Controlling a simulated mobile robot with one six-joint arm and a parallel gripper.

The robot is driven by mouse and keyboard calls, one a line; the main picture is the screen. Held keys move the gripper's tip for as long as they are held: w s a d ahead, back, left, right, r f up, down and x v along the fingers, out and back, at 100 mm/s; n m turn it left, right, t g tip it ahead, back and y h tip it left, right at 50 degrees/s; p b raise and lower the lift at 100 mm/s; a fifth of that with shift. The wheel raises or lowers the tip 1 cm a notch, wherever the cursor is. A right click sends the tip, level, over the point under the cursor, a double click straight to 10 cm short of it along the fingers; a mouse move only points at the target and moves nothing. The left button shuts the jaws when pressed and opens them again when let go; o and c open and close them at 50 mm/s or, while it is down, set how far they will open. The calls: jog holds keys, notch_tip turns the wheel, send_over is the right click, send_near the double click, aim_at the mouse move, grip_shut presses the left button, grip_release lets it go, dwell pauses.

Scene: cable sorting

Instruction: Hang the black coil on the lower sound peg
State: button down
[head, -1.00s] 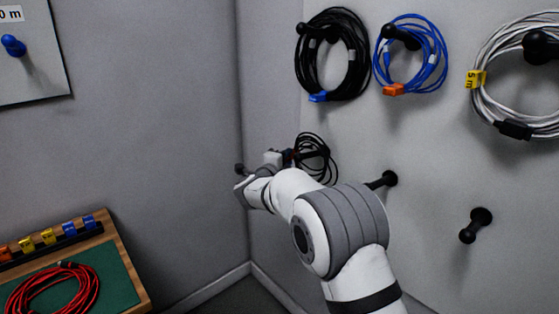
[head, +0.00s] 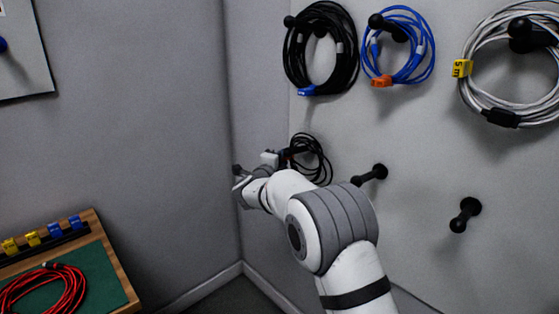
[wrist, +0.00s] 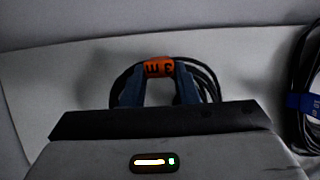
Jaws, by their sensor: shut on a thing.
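The black coil (head: 322,169), with an orange tag marked 3 m, hangs from my gripper (wrist: 160,85). In the wrist view the two fingers are shut on the coil at its tag, and the loops (wrist: 206,80) show behind them. In the head view the gripper's fingers are mostly hidden by the arm and coil. I cannot tell from the picture whether either is damaged. The coil is apart from both.
Above hang a larger black coil (head: 287,60) with a blue tag, a blue coil (head: 431,55) with an orange tag, and a white coil (head: 474,98) with a yellow tag. A red coil (head: 70,292) lies on a green mat at lower left. A room corner is left of my gripper.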

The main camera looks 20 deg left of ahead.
jog(key=shift+f, duration=0.15)
jog(key=c, duration=1.1)
grip_release()
jog(key=shift+o, duration=0.2)
